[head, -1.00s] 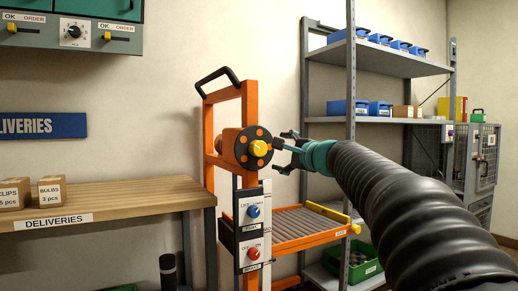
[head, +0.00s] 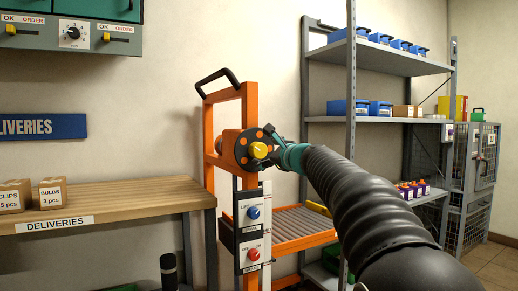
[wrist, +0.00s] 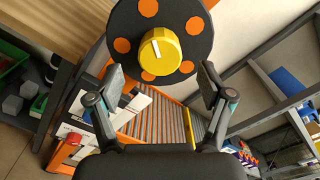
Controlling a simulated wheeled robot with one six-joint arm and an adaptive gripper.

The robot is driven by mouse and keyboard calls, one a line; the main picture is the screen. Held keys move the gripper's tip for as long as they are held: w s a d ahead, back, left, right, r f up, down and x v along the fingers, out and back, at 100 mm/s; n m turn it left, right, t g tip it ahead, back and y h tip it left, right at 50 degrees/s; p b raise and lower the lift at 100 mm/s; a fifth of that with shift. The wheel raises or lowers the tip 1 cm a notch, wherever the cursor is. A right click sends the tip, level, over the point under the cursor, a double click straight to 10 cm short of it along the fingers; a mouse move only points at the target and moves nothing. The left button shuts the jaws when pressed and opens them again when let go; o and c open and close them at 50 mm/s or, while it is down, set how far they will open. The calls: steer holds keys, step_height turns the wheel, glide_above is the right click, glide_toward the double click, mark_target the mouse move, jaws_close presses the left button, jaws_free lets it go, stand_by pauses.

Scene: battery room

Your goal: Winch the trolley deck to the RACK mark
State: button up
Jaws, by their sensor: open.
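The orange trolley (head: 249,105) stands upright between the bench and the rack. Its winch is a dark disc with orange dots and a yellow knob (head: 260,150) at the centre. In the wrist view the yellow knob (wrist: 160,52) bears a white line and lies ahead of the fingers, roughly between them. My gripper (head: 272,146) is open and empty close to the knob; it also shows in the wrist view (wrist: 162,80). The roller deck (head: 296,228) sits low on the trolley. I cannot make out a RACK mark.
A panel with a blue knob (head: 253,212) and a red knob (head: 253,254) is on the trolley post. The deliveries bench (head: 120,205) stands at left. The grey rack (head: 385,60) with blue bins stands at right, behind my arm.

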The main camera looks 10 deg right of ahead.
mark_target(260, 151)
steer(key=shift+p+x, duration=0.65)
steer(key=shift+x, duration=2.05)
steer(key=c, duration=1.2)
steer(key=shift+o, duration=0.2)
steer(key=n+b, duration=0.2)
steer(key=shift+f+n, duration=0.3)
steer(key=n, duration=0.1)
steer(key=n+b, duration=0.1)
steer(key=shift+r+n, duration=0.25)
steer(key=shift+n, duration=0.15)
